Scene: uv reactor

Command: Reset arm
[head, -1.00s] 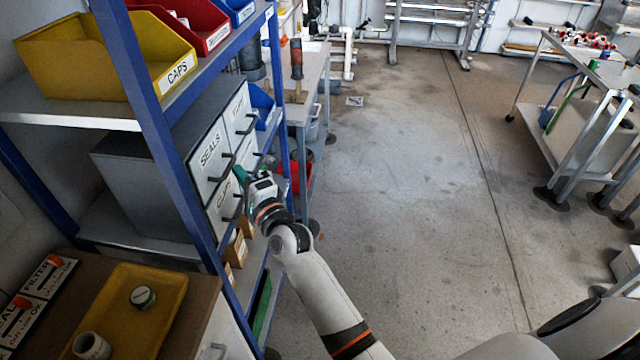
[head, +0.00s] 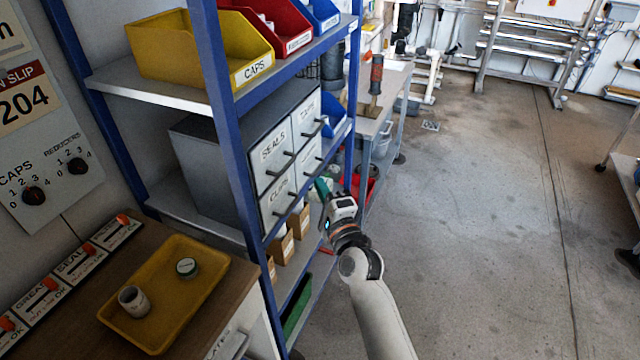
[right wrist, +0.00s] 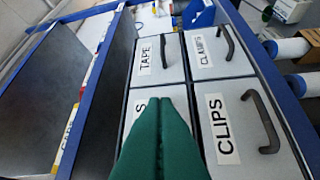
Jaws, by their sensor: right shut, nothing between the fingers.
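My right gripper (head: 321,188) shows green fingers just in front of the lower right part of a grey drawer cabinet (head: 205,155) on the blue shelf rack. The fingers are pressed together with nothing between them. In the right wrist view the shut green fingers (right wrist: 160,108) point at the drawer fronts and cover most of the label on one drawer. The TAPE drawer (right wrist: 158,60), the CLAMPS drawer (right wrist: 216,50) and the CLIPS drawer (right wrist: 240,125) show there. All the drawers look shut. Whether the fingertips touch the cabinet I cannot tell. My left gripper is out of view.
The blue rack post (head: 232,120) stands close to the cabinet. A yellow CAPS bin (head: 195,45) and a red bin (head: 262,28) sit above. A yellow tray (head: 180,320) with a white cup (head: 133,301) and a round lid (head: 187,268) lies on the bench.

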